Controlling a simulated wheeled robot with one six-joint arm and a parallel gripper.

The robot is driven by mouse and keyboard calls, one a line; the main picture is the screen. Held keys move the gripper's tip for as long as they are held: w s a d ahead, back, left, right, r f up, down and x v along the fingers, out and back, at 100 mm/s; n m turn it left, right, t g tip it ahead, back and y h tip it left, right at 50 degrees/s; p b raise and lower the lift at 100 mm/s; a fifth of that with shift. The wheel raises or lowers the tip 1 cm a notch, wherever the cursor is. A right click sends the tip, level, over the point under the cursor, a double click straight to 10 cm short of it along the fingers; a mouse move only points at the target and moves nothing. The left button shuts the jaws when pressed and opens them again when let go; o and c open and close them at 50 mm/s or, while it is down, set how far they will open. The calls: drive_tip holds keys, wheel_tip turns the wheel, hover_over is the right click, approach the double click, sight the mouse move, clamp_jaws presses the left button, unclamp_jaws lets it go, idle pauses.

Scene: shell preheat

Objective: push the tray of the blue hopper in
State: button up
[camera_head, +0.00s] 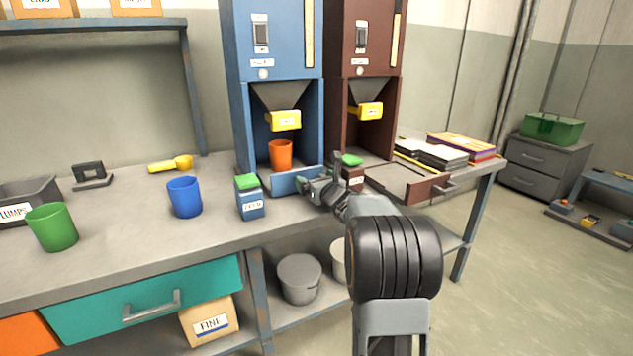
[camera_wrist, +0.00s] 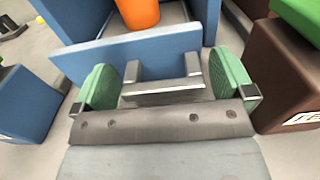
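The blue hopper (camera_head: 238,110) stands on the bench. Its tray has a blue front panel (camera_head: 292,181) standing forward of the hopper's bay. An orange cup (camera_head: 280,152) stands upright behind the panel, under the yellow spout (camera_head: 285,119). In the wrist view the tray's front panel (camera_wrist: 110,55) crosses the picture, with a grey handle (camera_wrist: 165,88) on it and the orange cup (camera_wrist: 138,12) behind. My gripper (camera_head: 312,188) is at the panel. In the wrist view my gripper (camera_wrist: 166,84) is open, its green pads either side of the handle with gaps; contact is unclear.
A blue box with green lid (camera_head: 250,203) stands left of the tray; a brown one (camera_head: 353,177) stands right. The brown hopper's tray (camera_head: 428,187) is out farther right. A blue cup (camera_head: 184,197) and green cup (camera_head: 52,227) stand on the left bench.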

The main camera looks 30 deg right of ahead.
drive_tip(key=s+p, duration=0.1)
drive_tip(key=s, duration=1.2)
drive_tip(key=shift+s+a, duration=0.4)
